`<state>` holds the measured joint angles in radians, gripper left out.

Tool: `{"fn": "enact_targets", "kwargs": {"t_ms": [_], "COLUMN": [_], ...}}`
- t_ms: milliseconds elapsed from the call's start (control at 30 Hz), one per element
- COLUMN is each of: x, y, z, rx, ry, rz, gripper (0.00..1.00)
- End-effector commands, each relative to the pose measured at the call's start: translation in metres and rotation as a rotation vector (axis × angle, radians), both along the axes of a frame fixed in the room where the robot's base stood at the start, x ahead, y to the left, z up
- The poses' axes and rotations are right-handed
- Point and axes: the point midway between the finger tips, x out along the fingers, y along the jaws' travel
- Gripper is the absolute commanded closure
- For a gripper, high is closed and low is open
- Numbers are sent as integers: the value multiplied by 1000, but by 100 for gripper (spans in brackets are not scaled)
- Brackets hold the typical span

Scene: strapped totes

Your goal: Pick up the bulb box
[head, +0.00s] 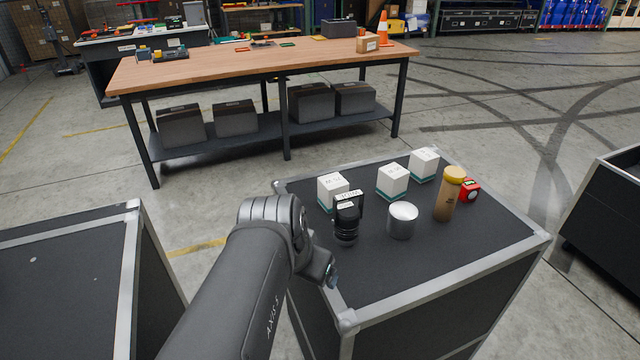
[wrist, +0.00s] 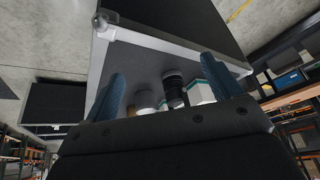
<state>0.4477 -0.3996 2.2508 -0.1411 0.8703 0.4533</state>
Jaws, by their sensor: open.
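Three similar white boxes with teal bottom edges stand on the black case top: a left one (head: 333,188), a middle one (head: 392,181) and a right one (head: 424,164). Their print is too small to read, so I cannot tell which is the bulb box. My gripper (head: 331,274) is at the case's near left edge, apart from the boxes and mostly hidden behind my wrist in the head view. In the wrist view my gripper (wrist: 163,68) has its two blue fingers wide apart, with nothing between them. One white box (wrist: 202,93) shows beyond the right finger.
A black camera-like item (head: 347,220) stands in front of the left box. A silver can (head: 403,220), a tan bottle with a yellow cap (head: 449,195) and a red item (head: 469,190) are to the right. The near part of the silver-edged case top (head: 420,265) is clear.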

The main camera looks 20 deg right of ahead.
Motion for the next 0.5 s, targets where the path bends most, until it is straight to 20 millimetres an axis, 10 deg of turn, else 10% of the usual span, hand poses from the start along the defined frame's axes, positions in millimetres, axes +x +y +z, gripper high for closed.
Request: {"fn": "enact_targets", "kwargs": {"t_ms": [500], "x": [108], "y": [-65], "z": [-3], "rx": [-207], "ry": [131], "rz": [-438], "gripper": [16]}}
